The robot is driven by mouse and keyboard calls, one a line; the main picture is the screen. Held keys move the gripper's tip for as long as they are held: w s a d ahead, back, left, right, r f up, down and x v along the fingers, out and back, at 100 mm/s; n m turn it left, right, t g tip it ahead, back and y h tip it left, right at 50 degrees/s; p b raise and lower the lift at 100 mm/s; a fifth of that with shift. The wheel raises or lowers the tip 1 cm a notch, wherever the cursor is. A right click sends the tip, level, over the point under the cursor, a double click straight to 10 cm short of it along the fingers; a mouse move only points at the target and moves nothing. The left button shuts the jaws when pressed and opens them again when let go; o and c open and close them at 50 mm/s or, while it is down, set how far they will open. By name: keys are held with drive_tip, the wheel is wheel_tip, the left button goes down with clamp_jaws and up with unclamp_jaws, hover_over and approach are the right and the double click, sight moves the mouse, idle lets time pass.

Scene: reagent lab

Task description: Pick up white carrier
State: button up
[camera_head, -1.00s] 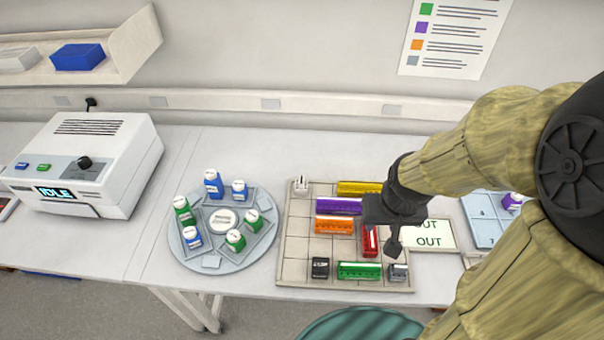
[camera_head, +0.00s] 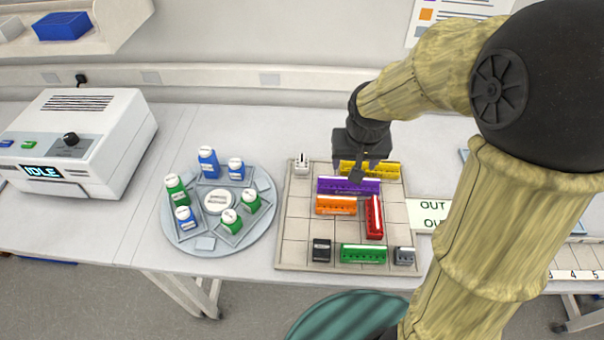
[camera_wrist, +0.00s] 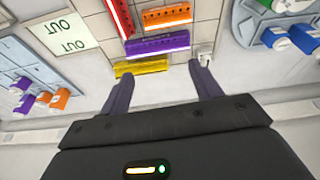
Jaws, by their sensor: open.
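The small white carrier (camera_head: 302,164) sits at the far left corner of the tiled board (camera_head: 296,228). My gripper (camera_head: 362,172) is open and empty, to the right of the carrier, over the yellow and purple carriers. In the wrist view the white carrier (camera_wrist: 204,52) shows near the tip of the right finger. My open fingers (camera_wrist: 160,74) spread on either side of the yellow carrier's right end. I cannot tell whether the finger touches the white carrier; it looks apart in the head view.
The board also holds yellow (camera_head: 384,170), purple (camera_head: 348,187), orange (camera_head: 336,205), red (camera_head: 374,217), green (camera_head: 363,254), black (camera_head: 321,250) and grey (camera_head: 404,256) carriers. A round carousel (camera_head: 262,232) with bottles stands left. An OUT sign (camera_head: 430,207) lies right.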

drive_tip(key=t+b, duration=0.1)
drive_tip(key=b, duration=0.5)
approach(303, 158)
drive_tip(key=s+v, duration=0.1)
drive_tip(key=v, duration=0.4)
drive_tip(key=shift+w+d+r, duration=0.2)
drive_tip(key=p+x, duration=0.1)
drive_tip(key=x, duration=1.1)
drive_tip(key=shift+w+a+f, duration=0.1)
drive_tip(key=shift+w, duration=0.1)
